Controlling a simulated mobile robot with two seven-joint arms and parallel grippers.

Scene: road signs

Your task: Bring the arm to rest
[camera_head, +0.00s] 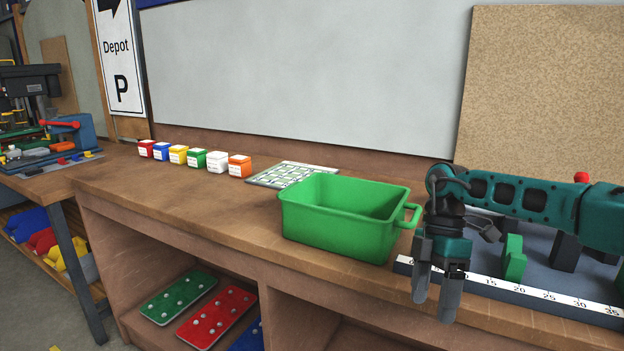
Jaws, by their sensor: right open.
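My right arm (520,195) comes in from the right edge, teal and black. Its gripper (435,300) hangs fingers down, just right of the green bin and in front of the ruler's left end. The gripper is open and I see nothing between its fingers. My left gripper is not in view.
A green bin (310,238) with a side handle stands on the wooden bench (200,205). A ruler (540,297) edges a grey mat holding a green piece (514,258) and dark blocks. Several small coloured boxes (195,158) line the back. The bench's left part is clear.

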